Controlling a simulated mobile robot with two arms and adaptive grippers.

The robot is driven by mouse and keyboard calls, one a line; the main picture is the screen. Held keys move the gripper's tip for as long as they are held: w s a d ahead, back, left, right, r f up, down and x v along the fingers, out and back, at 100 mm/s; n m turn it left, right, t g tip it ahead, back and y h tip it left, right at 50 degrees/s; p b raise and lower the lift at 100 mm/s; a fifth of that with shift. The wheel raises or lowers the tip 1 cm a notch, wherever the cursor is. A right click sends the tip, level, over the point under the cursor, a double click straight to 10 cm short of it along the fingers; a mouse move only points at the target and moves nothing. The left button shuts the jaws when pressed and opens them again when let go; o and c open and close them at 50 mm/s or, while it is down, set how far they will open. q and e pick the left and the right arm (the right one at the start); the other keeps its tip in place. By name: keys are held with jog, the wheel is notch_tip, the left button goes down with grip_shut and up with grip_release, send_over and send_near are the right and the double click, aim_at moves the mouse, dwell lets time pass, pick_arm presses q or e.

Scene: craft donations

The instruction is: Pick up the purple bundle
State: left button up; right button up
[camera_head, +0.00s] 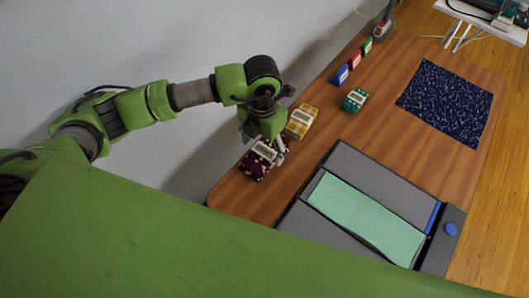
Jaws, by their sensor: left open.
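The purple bundle (255,169) is a dark purple patterned block with a pale label on top. It lies near the left end of the wooden table. My left gripper (281,157) is open and points down at the bundle's right upper side. The gripper partly covers the bundle, and I cannot tell whether the fingers touch it. My right gripper does not show in the head view.
A yellow bundle (301,121) lies just behind the gripper. A green bundle (354,100) is farther right. Blue, red and green upright items stand along the wall edge. A grey device with green cloth (365,213) fills the front. A dark blue patterned mat (446,101) lies at right.

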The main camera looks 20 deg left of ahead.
aim_at(264, 152)
pick_arm(q)
notch_tip(264, 152, down, 4)
jog(key=shift+w+d+f+p, duration=0.1)
jog(key=shift+w+f+p, duration=0.05)
jog(key=shift+p, duration=0.3)
jog(key=c, duration=1.3)
